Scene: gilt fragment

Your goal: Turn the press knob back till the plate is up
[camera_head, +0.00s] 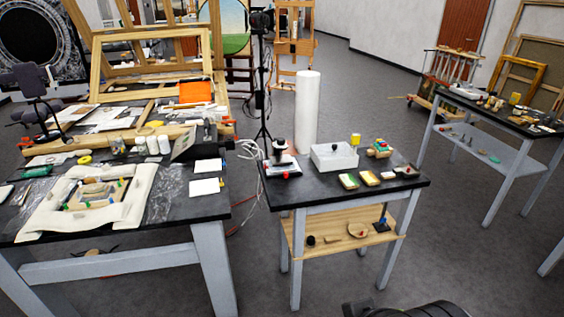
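A small press-like device (281,164) stands at the left end of the small black-topped table, with a pale base and a dark upper part. A dark knob (279,144) shows at its top. It is too small to tell how high its plate is or how far the knob is turned. My gripper is not in view. A dark rounded part at the bottom edge looks like part of my own body, with no fingers showing.
The small table (330,188) also holds a white box (334,157), a tall white roll (307,112), sponge-like blocks and a yellow cup (355,139). A crowded workbench (235,207) stands left.

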